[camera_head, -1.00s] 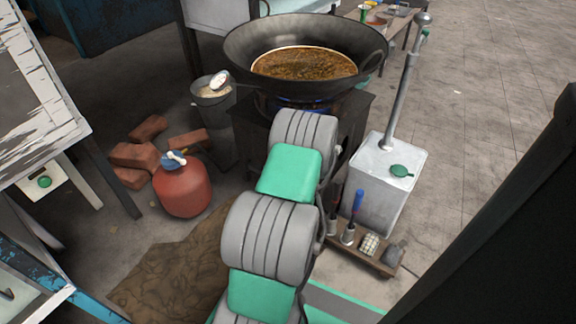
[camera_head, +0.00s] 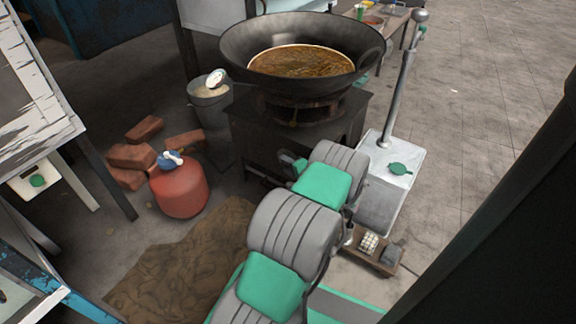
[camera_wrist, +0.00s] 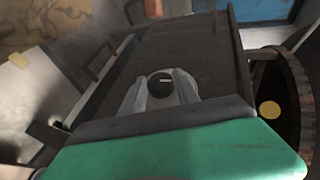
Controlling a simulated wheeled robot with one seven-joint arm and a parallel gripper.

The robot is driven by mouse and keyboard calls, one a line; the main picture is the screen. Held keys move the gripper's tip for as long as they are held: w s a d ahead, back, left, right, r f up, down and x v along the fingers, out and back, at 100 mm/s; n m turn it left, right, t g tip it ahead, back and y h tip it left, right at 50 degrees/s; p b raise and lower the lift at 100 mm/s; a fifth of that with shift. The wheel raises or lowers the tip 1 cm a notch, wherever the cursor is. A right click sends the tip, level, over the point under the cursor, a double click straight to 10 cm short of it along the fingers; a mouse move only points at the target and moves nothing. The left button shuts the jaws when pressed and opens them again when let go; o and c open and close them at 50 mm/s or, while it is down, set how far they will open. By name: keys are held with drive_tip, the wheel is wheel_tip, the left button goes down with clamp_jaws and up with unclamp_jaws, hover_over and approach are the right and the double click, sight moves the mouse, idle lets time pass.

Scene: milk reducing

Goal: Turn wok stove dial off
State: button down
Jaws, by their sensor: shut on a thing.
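The black stove dial (camera_wrist: 160,84) shows in the wrist view as a round knob with a short pale mark on the front of the dark stove. My gripper (camera_wrist: 161,94) has one grey finger on each side of the dial and is shut on it. In the head view the stove (camera_head: 258,135) carries the large dark wok (camera_head: 234,62) with brown liquid (camera_head: 302,62) in it. No blue flame shows under the wok. The dial is hidden in the head view, where my arm reaches the stove's front.
A red gas cylinder (camera_head: 180,192) and bricks (camera_head: 131,156) are left of the stove. A grey bucket (camera_head: 208,98) is beside it. A white canister (camera_head: 402,180) with a metal pipe stands at right, close to my arm. A small wooden tray (camera_head: 372,258) lies in front.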

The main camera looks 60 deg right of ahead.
drive_tip(key=shift+w+d+r, duration=0.1)
drive_tip(key=shift+r, duration=0.1)
drive_tip(key=c, duration=0.9)
unclamp_jaws()
drive_tip(key=shift+f, duration=0.1)
drive_tip(key=p+v, duration=0.3)
drive_tip(key=v, duration=0.5)
